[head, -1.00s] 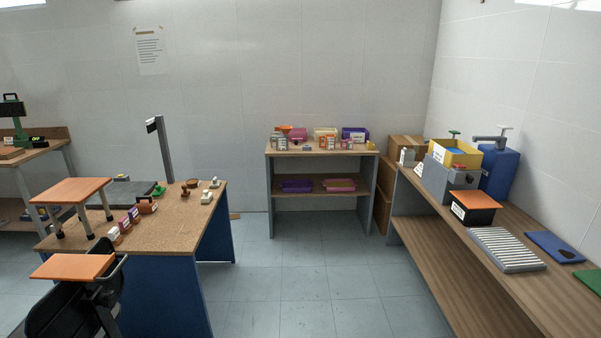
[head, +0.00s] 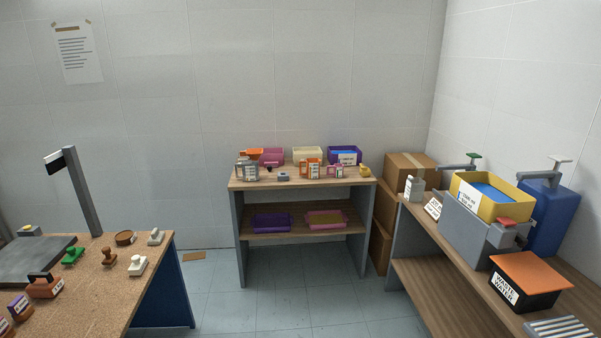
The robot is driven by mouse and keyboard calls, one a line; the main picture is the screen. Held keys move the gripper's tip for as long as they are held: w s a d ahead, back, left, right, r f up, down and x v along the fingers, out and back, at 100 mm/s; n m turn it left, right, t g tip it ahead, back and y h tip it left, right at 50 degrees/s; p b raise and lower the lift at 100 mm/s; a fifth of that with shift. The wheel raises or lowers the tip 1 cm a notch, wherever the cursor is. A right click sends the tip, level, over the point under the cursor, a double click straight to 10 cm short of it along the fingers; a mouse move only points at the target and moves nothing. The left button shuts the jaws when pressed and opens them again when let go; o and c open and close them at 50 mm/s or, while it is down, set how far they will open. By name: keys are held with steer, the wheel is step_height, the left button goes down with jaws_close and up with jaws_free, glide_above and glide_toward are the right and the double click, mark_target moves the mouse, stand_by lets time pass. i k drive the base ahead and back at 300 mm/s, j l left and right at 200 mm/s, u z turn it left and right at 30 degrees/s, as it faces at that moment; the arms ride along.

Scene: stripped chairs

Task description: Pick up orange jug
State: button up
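I cannot make out an orange jug for certain in the head view. Small orange items stand on the top of the back shelf unit (head: 305,225): an orange tray-like piece (head: 251,153) at its left and an orange-and-white box (head: 310,168) near the middle. They are too small to tell more. A large blue container (head: 553,215) with a pale tap stands on the right bench. My gripper is not in view.
The right bench (head: 440,290) holds a yellow bin (head: 489,206), a grey box and a black, orange-lidded waste-water box (head: 527,281). A cork-topped table (head: 110,285) with stamps is at left. Cardboard boxes (head: 408,172) fill the corner. Floor (head: 280,310) before the shelf is clear.

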mark_target(313, 164)
steer(key=i+l+u, duration=0.15)
steer(key=i, duration=1.6)
steer(key=i+j, duration=0.15)
steer(key=i, duration=1.6)
